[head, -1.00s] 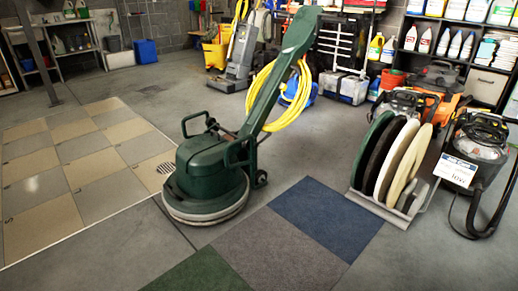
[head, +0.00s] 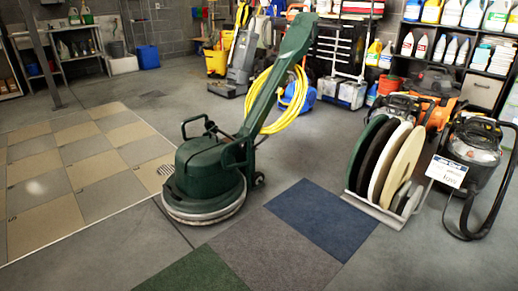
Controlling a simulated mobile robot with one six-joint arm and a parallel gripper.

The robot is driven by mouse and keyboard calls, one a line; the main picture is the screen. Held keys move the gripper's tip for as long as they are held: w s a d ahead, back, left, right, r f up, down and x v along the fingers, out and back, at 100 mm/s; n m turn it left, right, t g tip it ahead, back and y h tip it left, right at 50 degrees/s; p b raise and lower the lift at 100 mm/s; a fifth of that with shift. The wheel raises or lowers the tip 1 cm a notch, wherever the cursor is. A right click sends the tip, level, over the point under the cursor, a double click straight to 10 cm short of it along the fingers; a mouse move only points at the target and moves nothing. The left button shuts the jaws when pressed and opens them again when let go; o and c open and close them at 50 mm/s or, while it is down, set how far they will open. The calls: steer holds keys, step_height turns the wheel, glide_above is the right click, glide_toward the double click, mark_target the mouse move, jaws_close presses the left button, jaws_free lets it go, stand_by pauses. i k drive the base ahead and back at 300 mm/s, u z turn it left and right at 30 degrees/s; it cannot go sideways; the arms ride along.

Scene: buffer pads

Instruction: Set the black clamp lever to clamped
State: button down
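A green floor buffer (head: 208,165) stands upright in the middle of the floor in the head view. Its long green handle (head: 280,75) leans up and to the right, with a yellow cord (head: 292,105) looped on it. I cannot make out a black clamp lever on it at this size. A black bar loop (head: 198,123) rises from the top of the body. My gripper is not in view.
Carpet tiles in green, grey and blue (head: 308,218) lie in front of the buffer. A pad rack (head: 375,210) with several discs and a vacuum (head: 472,150) stand right. A tiled floor panel (head: 75,175) lies left. Grey floor between is open.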

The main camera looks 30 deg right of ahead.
mark_target(254, 147)
steer(key=z, duration=0.1)
steer(key=i, duration=0.95)
steer(key=u, duration=0.05)
